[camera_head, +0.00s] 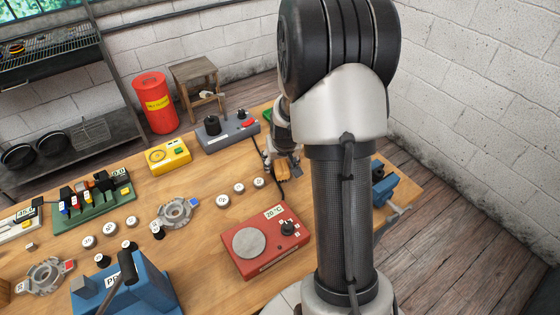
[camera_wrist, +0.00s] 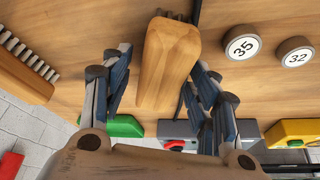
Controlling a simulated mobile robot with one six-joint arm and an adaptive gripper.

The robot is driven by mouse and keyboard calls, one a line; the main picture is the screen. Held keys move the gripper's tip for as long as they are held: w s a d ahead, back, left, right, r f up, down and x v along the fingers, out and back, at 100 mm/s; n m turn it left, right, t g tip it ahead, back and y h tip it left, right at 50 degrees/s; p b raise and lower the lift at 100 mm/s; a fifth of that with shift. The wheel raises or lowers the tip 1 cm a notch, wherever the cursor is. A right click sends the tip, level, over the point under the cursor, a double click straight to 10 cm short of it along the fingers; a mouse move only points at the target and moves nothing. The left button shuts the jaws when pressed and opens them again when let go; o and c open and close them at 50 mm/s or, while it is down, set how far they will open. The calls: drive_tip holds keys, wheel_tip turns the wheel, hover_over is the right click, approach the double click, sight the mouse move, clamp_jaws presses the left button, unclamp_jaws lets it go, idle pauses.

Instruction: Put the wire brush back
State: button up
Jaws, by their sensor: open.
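A wooden block-shaped brush body (camera_wrist: 168,60) lies on the table between the fingers of my gripper (camera_wrist: 160,75) in the wrist view. Dark bits show past its far end; its underside is hidden. A second wooden piece with a row of pale bristles (camera_wrist: 18,48) is at the left, by the table edge. I cannot tell for sure which is the wire brush. My gripper is open, one finger on each side of the block, with no clear grip. In the head view, my gripper (camera_head: 283,163) is over the brown block (camera_head: 282,173), partly behind my arm.
White-topped round pieces marked 35 (camera_wrist: 242,44) and 32 (camera_wrist: 294,52) stand nearby. A grey box (camera_head: 228,135), yellow meter (camera_head: 169,155) and red hot-plate unit (camera_head: 262,258) stand on the table (camera_head: 205,225). A blue vise (camera_head: 383,187) is at the right edge.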

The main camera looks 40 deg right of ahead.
drive_tip(key=p+v, duration=0.3)
drive_tip(key=v, duration=0.8)
drive_tip(key=shift+w+d+r, duration=0.1)
drive_tip(key=s+a+r+n, duration=0.2)
drive_tip(key=s+a+r, duration=0.4)
drive_tip(key=a+r, duration=0.55)
drive_tip(key=s+a+r+n+y, duration=0.1)
drive_tip(key=s+a, duration=0.4)
drive_tip(key=s, duration=0.2)
drive_tip(key=s+a+r+n+y, duration=0.1)
drive_tip(key=s+a+r+n, duration=0.1)
drive_tip(key=s+a, duration=0.2)
drive_tip(key=s, duration=0.3)
drive_tip(key=shift+a+r+p, duration=0.3)
drive_tip(key=shift+a+r, duration=0.05)
